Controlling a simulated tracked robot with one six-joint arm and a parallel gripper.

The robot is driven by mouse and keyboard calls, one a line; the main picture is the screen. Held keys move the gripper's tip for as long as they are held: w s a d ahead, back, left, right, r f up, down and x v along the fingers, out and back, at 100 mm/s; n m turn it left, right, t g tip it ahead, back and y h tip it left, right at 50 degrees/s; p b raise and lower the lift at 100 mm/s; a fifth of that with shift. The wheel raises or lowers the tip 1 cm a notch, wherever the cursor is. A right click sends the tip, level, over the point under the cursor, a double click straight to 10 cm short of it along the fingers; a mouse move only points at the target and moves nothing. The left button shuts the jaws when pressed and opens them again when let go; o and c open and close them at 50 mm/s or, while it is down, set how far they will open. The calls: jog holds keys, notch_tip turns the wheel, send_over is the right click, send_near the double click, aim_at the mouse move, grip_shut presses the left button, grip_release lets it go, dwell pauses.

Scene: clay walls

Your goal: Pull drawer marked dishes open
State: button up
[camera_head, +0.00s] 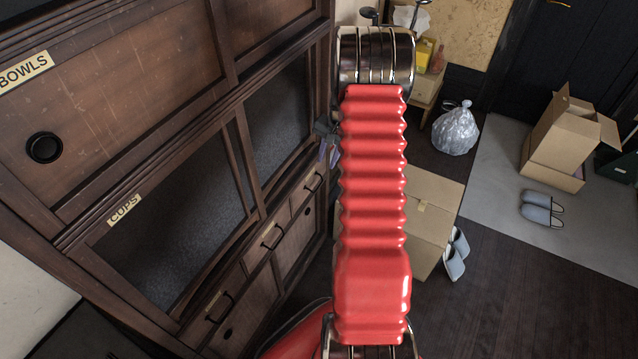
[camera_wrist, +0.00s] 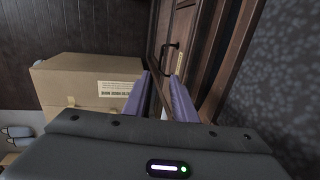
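A dark wooden cabinet (camera_head: 120,62) stands at the left in the head view. All look shut. The near drawer carries a small pale label (camera_head: 213,301), too small to read. In the wrist view my gripper (camera_wrist: 162,80) has two purple fingers apart with nothing between them. A dark handle (camera_wrist: 169,48) and a pale label (camera_wrist: 180,64), unreadable, lie beyond the fingertips. In the head view my gripper (camera_head: 328,152) is partly hidden behind my red arm.
Upper doors are labelled BOWLS (camera_head: 25,70) and CUPS (camera_head: 124,210). A cardboard box (camera_head: 432,215), also in the wrist view (camera_wrist: 85,85), stands opposite the drawers. Slippers (camera_head: 456,255) lie beside it. Dark floor (camera_head: 530,300) is clear at right.

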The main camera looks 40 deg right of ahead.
aim_at(319, 186)
jog(key=w+f, duration=0.1)
jog(key=f, duration=0.8)
jog(key=w+a+f, duration=0.1)
jog(key=f, duration=0.3)
jog(key=shift+w+f, duration=0.25)
jog(key=shift+w, duration=0.05)
jog(key=shift+c, duration=0.5)
grip_shut()
dwell(0.8)
